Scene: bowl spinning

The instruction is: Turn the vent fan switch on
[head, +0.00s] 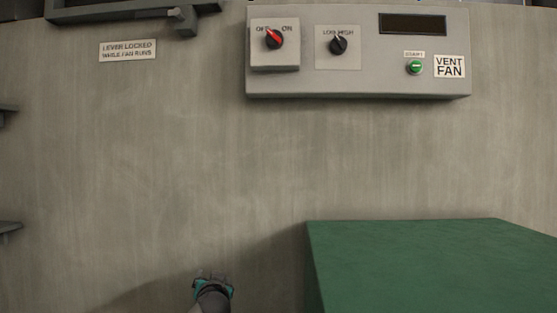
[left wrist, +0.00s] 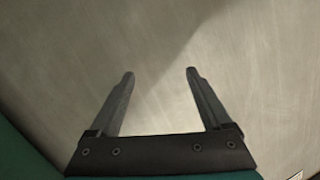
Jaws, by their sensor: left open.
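The vent fan panel (head: 360,82) is a grey box on the wall in the head view. At its left is a black and red OFF/ON rotary switch (head: 274,39), its red pointer leaning up and left toward OFF. Beside it is a black LOW/HIGH knob (head: 339,44). A green START button (head: 415,67) is near the VENT FAN label (head: 449,66). My left gripper (head: 212,275) is at the bottom of the head view, well below the panel. In the left wrist view its two fingers (left wrist: 159,75) are apart with nothing between them. My right gripper is not visible.
A green block-like surface (head: 420,260) fills the lower right. A sign (head: 127,50) reading LEVER LOCKED WHILE FAN RUNS is at the upper left, below a dark metal bar with a lever (head: 182,20). Dark brackets (head: 8,228) jut in at the left edge. The wall between is bare.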

